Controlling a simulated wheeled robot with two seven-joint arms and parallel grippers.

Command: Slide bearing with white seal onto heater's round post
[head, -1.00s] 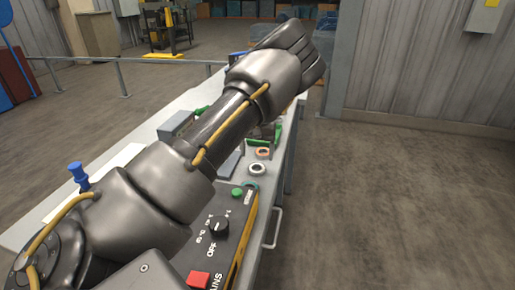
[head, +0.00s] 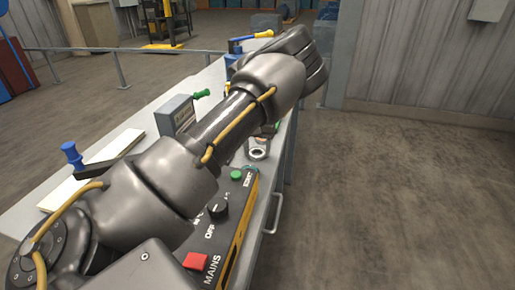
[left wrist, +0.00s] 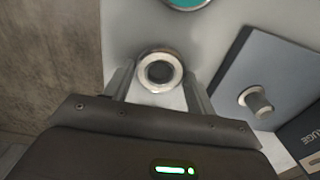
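A bearing with a white ring (left wrist: 143,71) lies flat on the grey bench in the left wrist view. It also shows in the head view (head: 258,153), just right of my left forearm. My left gripper (left wrist: 158,84) is open, with one finger on each side of this bearing; contact is not clear. In the head view the fingers are mostly hidden by my arm. A black and yellow control box (head: 226,228) marked MAINS and OFF stands at the near end of the bench. I cannot make out a round heater post on it. My right gripper is out of view.
A teal-sealed ring (left wrist: 190,3) lies close to the white one. A grey plate with a short round post (left wrist: 258,102) is to the right. A grey box with a green handle (head: 178,115) and a blue-handled tool (head: 72,155) stand on the bench (head: 127,125).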

